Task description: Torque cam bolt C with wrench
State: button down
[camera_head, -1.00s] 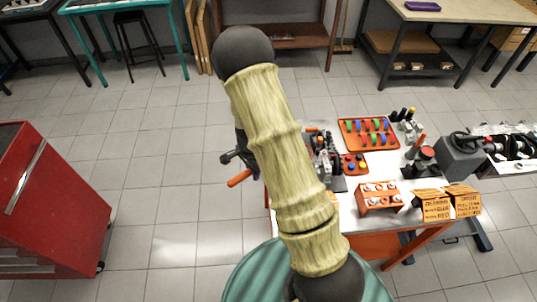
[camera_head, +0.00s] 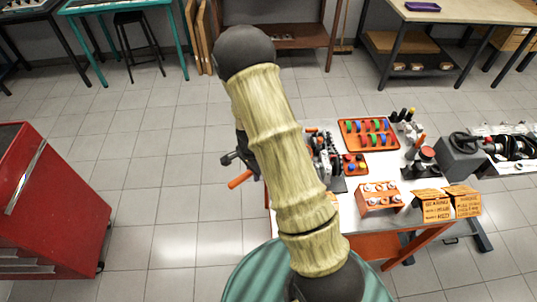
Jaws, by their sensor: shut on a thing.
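My gripper (camera_head: 229,158) shows as a dark shape at the left edge of my own arm, which hides most of it. It is shut on what looks like the wrench, whose orange handle (camera_head: 240,179) sticks out low to the left, off the table's left edge. The rest of the wrench is hidden behind my arm. The engine (camera_head: 325,168) stands at the left end of the white worktable (camera_head: 347,215), grey and dark metal, partly covered by my arm. Cam bolt C cannot be made out, nor whether the wrench touches anything.
A red cabinet (camera_head: 50,215) stands left. The floor between is clear.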

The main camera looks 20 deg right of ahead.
jog(key=shift+r+p, duration=1)
jog(key=shift+r, duration=0.1)
dwell(2.3)
jog(key=shift+r+p, duration=1.2)
jog(key=shift+r, duration=0.2)
